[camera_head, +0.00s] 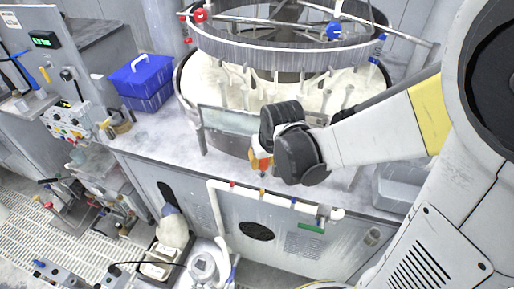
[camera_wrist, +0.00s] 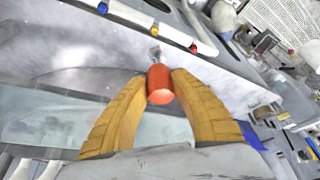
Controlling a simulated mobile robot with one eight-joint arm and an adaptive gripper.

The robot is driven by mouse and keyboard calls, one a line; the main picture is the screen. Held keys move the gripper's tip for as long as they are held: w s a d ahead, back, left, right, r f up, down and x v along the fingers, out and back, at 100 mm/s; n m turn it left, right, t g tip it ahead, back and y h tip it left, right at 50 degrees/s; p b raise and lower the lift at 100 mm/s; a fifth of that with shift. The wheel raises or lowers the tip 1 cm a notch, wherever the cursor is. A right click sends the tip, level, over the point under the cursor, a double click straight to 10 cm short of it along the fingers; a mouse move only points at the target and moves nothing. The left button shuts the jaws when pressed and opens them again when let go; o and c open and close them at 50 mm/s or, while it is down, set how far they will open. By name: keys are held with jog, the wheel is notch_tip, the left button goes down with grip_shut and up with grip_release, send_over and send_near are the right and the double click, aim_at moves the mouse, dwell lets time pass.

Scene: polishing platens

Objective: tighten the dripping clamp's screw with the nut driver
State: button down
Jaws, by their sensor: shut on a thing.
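My gripper (camera_wrist: 160,88) is shut on the nut driver (camera_wrist: 159,84), whose red-orange handle sits between the two tan fingers. Its grey shaft points away from the palm, toward the white pipe (camera_wrist: 172,34). In the head view my gripper (camera_head: 260,160) hangs at the front edge of the bench, above the pipe. The pipe carries a blue clamp (camera_wrist: 102,8), a yellow clamp (camera_wrist: 154,28) and a red clamp (camera_wrist: 193,47). The shaft tip appears close to the yellow clamp, but I cannot tell whether they touch. No drip is visible, and the clamp screws are too small to make out.
The round polishing machine (camera_head: 285,40) stands behind my gripper, with a clear panel (camera_head: 228,121) at its front. A blue bin (camera_head: 142,80) stands on the bench at left. A white jug-like container (camera_head: 173,228) and other gear stand below the bench front.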

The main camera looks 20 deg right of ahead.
aim_at(264, 174)
jog(key=shift+f+b, duration=2.8)
jog(key=shift+f, duration=0.15)
jog(key=shift+f+b, duration=0.55)
jog(key=shift+b, duration=0.15)
jog(key=shift+r, duration=0.3)
jog(key=shift+f+b, duration=0.4)
jog(key=shift+f, duration=0.05)
dwell(1.7)
jog(key=shift+r, duration=0.15)
jog(key=shift+r+p, duration=0.3)
jog(key=shift+p, duration=0.05)
dwell(1.4)
